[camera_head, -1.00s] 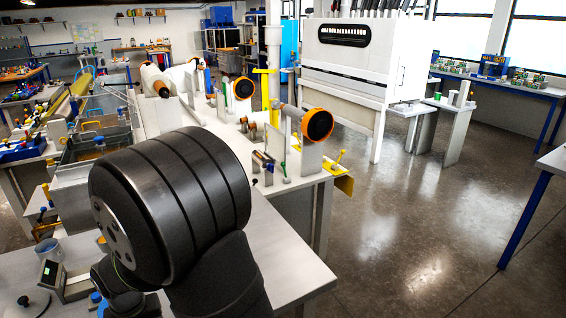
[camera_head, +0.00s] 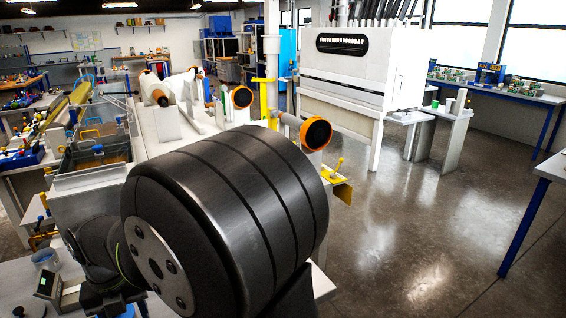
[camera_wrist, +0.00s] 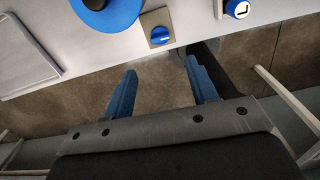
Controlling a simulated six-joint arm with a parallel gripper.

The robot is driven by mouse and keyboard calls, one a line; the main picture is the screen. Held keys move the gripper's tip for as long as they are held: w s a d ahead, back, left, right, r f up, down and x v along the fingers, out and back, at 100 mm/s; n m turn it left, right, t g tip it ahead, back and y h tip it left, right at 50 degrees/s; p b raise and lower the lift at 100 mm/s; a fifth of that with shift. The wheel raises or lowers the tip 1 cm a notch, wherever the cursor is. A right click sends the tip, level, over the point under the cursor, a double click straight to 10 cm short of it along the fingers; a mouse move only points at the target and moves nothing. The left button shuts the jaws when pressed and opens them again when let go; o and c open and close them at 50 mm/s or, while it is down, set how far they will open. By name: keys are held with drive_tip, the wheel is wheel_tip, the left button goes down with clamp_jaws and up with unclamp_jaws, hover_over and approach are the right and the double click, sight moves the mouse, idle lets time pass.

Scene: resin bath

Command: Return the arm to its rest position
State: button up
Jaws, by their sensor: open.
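My gripper (camera_wrist: 162,95) shows in the wrist view with two blue fingers spread apart and nothing between them. It is open over a gap of brown floor beyond a pale bench edge. In the head view my dark arm fills the lower middle and the gripper itself is hidden. No task object other than the arm is in view.
In the wrist view, a blue round thing (camera_wrist: 108,12), a blue knob (camera_wrist: 160,36) and a blue-rimmed button (camera_wrist: 237,9) sit on the pale surface. In the head view, a resin bath (camera_head: 95,158) stands left, a white cabinet (camera_head: 350,75) behind. Open floor (camera_head: 430,230) lies right.

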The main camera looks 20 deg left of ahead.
wheel_tip(320, 180, up, 6)
wheel_tip(320, 180, down, 17)
drive_tip(key=shift+m, duration=0.3)
drive_tip(key=m, duration=0.3)
drive_tip(key=shift+m, duration=0.4)
drive_tip(key=m, duration=0.4)
drive_tip(key=shift+m, duration=0.3)
drive_tip(key=m, duration=0.4)
drive_tip(key=shift+m, duration=2.5)
drive_tip(key=shift+n, duration=0.3)
